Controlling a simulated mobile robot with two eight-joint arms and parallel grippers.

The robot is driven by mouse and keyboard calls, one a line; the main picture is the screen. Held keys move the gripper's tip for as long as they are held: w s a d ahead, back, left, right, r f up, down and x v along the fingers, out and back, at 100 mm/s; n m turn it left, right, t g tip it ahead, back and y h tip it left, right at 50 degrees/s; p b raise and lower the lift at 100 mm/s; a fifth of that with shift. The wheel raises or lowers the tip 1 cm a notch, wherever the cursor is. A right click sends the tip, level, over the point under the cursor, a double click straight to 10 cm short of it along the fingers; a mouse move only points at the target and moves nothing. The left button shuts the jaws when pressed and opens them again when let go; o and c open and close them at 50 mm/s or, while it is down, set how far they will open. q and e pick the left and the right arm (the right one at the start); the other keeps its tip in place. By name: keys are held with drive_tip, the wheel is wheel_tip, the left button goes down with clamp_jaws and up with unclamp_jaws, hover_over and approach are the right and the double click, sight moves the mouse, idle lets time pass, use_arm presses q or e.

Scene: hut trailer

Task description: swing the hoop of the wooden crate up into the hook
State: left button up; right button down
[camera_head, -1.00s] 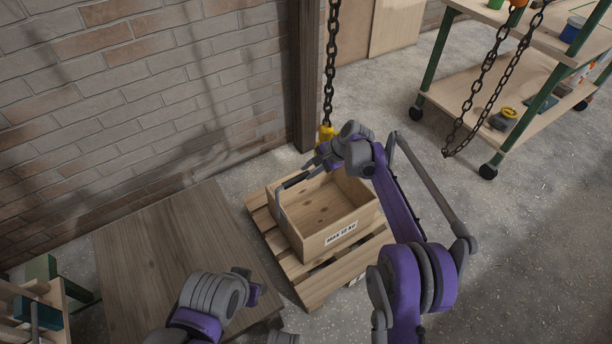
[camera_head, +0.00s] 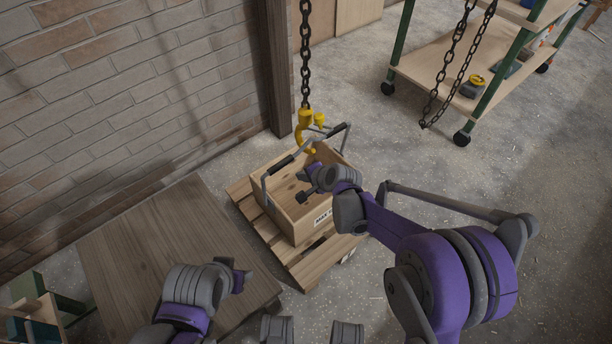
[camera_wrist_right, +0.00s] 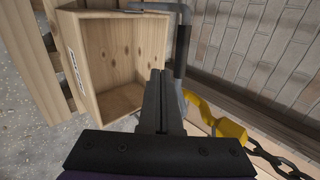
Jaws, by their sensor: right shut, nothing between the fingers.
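The open wooden crate (camera_head: 292,228) stands on a pallet, and its inside also shows in the right wrist view (camera_wrist_right: 120,55). Its grey hoop (camera_head: 282,164) with dark grips is raised above the crate and crosses at the yellow hook (camera_head: 303,128). I cannot tell whether the hoop rests inside the hook. In the right wrist view the hoop (camera_wrist_right: 181,50) and hook (camera_wrist_right: 228,128) lie right of my fingers. My right gripper (camera_head: 303,197) is shut and empty, over the crate below the hoop. My left gripper (camera_head: 243,280) is over the wooden table; its fingers are unclear.
The hook hangs on a chain (camera_head: 306,60) beside a post (camera_head: 275,70) and brick wall. The pallet (camera_head: 300,270) is under the crate. The wooden table (camera_head: 130,250) is at the left. A loose chain loop (camera_head: 445,75) and a wheeled shelf (camera_head: 430,70) are at the right.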

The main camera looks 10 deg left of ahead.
sight(284, 166)
drive_tip(key=w+a+f+b, duration=0.1)
drive_tip(key=w+a+f, duration=0.2)
drive_tip(key=w+a, duration=0.2)
drive_tip(key=shift+f, duration=0.25)
drive_tip(key=shift+w+a+r, duration=0.2)
drive_tip(key=shift+w+a, duration=0.35)
drive_tip(key=shift+w+a+r, duration=0.15)
drive_tip(key=shift+w+a, duration=0.4)
drive_tip(key=shift+d, duration=0.1)
